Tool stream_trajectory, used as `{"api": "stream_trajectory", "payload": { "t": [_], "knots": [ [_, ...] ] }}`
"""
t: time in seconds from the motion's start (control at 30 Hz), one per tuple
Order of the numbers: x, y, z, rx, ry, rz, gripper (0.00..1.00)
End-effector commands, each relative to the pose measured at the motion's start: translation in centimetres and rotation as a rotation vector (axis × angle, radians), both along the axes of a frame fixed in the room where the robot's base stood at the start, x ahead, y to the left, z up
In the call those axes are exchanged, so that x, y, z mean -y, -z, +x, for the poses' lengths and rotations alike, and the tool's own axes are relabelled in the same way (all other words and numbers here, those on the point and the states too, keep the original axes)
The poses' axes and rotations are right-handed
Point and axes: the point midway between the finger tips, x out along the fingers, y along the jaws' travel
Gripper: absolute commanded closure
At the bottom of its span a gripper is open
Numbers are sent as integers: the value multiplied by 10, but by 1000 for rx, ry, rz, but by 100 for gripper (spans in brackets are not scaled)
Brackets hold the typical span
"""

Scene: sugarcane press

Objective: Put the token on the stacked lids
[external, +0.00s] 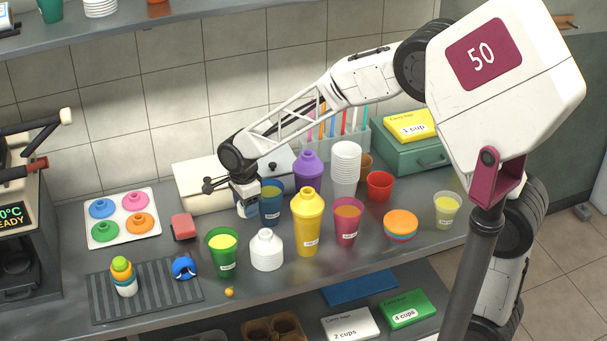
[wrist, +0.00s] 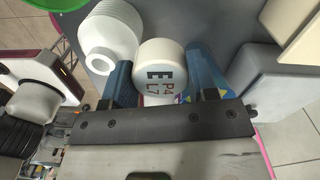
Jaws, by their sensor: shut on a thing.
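My gripper (external: 246,207) is above the counter, left of the blue cup. In the wrist view, my gripper (wrist: 162,82) is shut on a white round piece (wrist: 160,58) with printed letters, between its two blue fingers. This piece looks like the token; in the external view it is small and partly hidden by the fingers. The stacked lids (external: 400,222), orange on top with blue and red edges below, lie on the counter at the right, well apart from my gripper. They are not seen in the wrist view.
Between my gripper and the lids stand a blue cup (external: 270,212), a yellow bottle (external: 307,222), a purple bottle (external: 308,169) and a magenta cup (external: 346,226). A white bottle (external: 266,251) and a green cup (external: 222,259) stand in front. A cream box (external: 199,180) lies behind.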

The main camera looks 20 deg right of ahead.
Motion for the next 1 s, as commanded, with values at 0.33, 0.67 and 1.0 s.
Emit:
{"api": "stream_trajectory", "payload": {
  "t": [0.33,0.67,1.0],
  "knots": [
    [31,-19,-56,2,12,1,70],
    [61,-31,-107,3,25,1,70],
    [92,-37,-156,5,38,1,70]
  ]
}}
